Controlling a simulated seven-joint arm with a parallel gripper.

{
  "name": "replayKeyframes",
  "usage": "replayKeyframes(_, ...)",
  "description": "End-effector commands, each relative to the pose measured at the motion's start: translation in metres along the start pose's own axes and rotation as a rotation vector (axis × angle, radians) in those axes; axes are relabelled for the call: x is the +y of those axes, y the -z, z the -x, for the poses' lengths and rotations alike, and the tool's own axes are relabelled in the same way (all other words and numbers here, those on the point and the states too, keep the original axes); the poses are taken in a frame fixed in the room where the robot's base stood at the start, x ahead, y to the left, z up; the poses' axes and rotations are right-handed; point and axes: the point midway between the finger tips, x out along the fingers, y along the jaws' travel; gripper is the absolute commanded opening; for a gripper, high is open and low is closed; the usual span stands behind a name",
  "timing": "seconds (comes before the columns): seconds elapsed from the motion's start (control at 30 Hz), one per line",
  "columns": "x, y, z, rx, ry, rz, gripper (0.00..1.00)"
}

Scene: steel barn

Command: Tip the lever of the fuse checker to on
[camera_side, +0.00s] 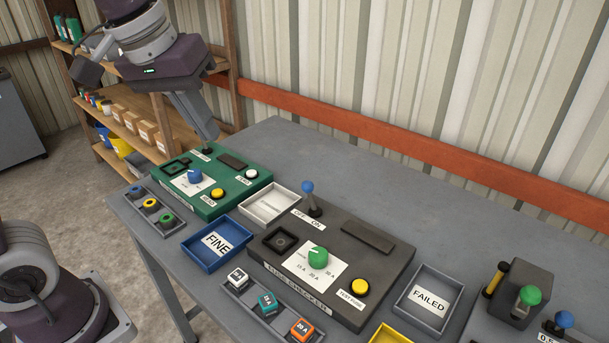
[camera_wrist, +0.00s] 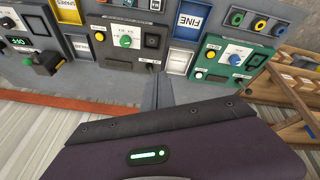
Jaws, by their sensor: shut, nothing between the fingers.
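The fuse checker (camera_side: 375,265) is a dark grey box in the middle of the side view. Its lever (camera_side: 308,188) has a blue knob and stands at the back left corner by the OFF and ON labels. The lever seems to lean left, toward the OFF side. The wrist view also shows the fuse checker (camera_wrist: 132,53), upside down and small; its lever's tilt is not clear there. My gripper (camera_side: 211,138) is shut and empty, pointing down over the back of a green box, left of and apart from the checker. Its fingers show in the wrist view (camera_wrist: 165,85).
The green box (camera_side: 237,192) has a blue dial and yellow and white buttons. A blue FINE tray (camera_side: 217,240), white tray (camera_side: 270,206) and grey FAILED tray (camera_side: 429,299) flank the checker. A fuse rack (camera_side: 255,312) stands in front. The table's back right is clear.

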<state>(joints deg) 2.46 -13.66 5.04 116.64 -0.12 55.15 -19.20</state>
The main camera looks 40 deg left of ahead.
Motion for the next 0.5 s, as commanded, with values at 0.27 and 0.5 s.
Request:
replayKeyframes(0.27, 0.033, 0.149, -0.143, -0.065, 0.186, 0.459, 0.00)
replayKeyframes(0.5, 0.038, 0.174, -0.210, -0.047, 0.261, 0.587, 0.00)
